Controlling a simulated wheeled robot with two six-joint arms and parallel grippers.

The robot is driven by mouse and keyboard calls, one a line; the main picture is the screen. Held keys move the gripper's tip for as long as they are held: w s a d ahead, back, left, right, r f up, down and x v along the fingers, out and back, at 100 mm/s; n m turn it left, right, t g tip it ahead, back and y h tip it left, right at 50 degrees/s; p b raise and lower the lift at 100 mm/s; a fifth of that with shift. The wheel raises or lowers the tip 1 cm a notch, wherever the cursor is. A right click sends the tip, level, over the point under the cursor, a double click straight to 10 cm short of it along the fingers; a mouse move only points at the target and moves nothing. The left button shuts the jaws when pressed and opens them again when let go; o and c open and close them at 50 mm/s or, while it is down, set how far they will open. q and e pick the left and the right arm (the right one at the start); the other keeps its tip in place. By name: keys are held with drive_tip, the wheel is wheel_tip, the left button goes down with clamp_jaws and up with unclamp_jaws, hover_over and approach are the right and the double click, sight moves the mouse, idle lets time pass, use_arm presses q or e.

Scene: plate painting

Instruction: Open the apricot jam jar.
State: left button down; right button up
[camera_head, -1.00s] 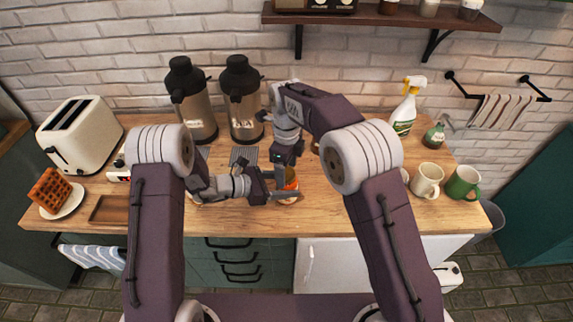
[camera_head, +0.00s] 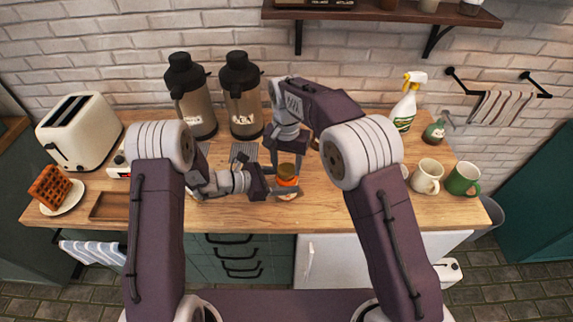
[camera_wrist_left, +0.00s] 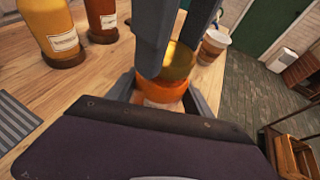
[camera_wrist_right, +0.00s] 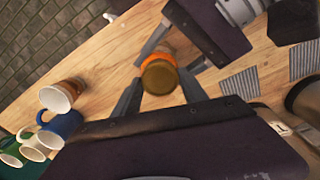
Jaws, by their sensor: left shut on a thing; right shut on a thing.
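The apricot jam jar (camera_head: 288,183) stands near the middle of the counter, with an orange body and a gold-brown lid (camera_wrist_right: 160,77). My left gripper (camera_head: 286,191) is shut around the jar's body from the left. In the left wrist view the orange body (camera_wrist_left: 160,90) sits between its fingers, partly hidden by the gripper's housing. My right gripper (camera_wrist_right: 160,90) comes down from above and is shut on the lid, its fingers on either side. The lid still sits on the jar's mouth, as seen in the left wrist view (camera_wrist_left: 178,62).
Two flasks (camera_head: 192,100) (camera_head: 241,100) stand behind on the left. A toaster (camera_head: 80,132), a waffle plate (camera_head: 62,208) and a wooden tray (camera_head: 110,206) are at the far left. Mugs (camera_head: 427,178) (camera_head: 463,182) and a spray bottle (camera_head: 404,108) stand at right. A striped cloth (camera_head: 244,152) lies behind.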

drive_tip(key=n, duration=0.6)
drive_tip(key=shift+n, duration=0.4)
drive_tip(key=n, duration=0.3)
drive_tip(key=shift+n, duration=0.3)
drive_tip(key=n, duration=0.6)
drive_tip(key=shift+r, duration=0.1)
drive_tip(key=n, duration=1.3)
drive_tip(key=shift+n, duration=0.3)
drive_tip(key=n, duration=0.4)
drive_tip(key=shift+n, duration=0.4)
drive_tip(key=shift+r, duration=0.2)
